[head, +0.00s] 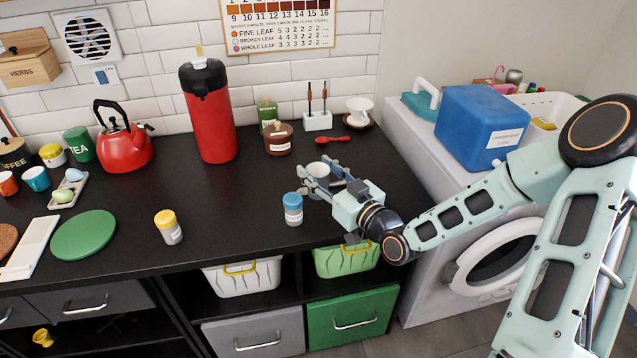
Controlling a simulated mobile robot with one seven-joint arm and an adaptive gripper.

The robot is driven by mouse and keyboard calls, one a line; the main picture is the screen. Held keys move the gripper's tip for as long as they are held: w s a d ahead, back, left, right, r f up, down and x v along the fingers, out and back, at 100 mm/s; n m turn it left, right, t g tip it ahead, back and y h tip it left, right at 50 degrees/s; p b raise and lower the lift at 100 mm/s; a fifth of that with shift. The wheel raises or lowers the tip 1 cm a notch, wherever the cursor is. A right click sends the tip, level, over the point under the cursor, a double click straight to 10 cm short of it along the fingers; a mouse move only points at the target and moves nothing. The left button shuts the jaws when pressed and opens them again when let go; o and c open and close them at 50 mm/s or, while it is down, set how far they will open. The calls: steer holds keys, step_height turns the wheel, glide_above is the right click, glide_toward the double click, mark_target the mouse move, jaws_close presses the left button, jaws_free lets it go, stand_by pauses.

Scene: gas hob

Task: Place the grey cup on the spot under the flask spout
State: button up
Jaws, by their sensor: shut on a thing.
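The grey cup (318,170) is between the fingers of my gripper (314,180), near the right part of the dark counter. The gripper is shut on it, and the fingers hide part of the cup. I cannot tell whether the cup touches the counter. The tall red flask (212,125) with a black top stands upright near the tiled wall, to the left of my gripper. Its spout (199,88) is at the black top. The counter just in front of the flask is bare, and no marked spot shows there.
A blue-capped jar (293,209) stands just left of my gripper and a yellow-capped jar (168,227) farther left. A brown pot (279,139) and green bottle (267,112) stand right of the flask. A red kettle (124,148) stands left. Mid-counter is clear.

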mark_target(326, 187)
steer(key=shift+w+f, duration=0.2)
steer(key=shift+f, duration=0.1)
steer(key=shift+w+f+b, duration=0.1)
steer(key=shift+f+b, duration=0.2)
steer(key=shift+f, duration=1.25)
steer(key=shift+f, duration=0.2)
steer(key=o, duration=0.9)
steer(key=shift+o, duration=0.2)
steer(key=shift+r, duration=0.1)
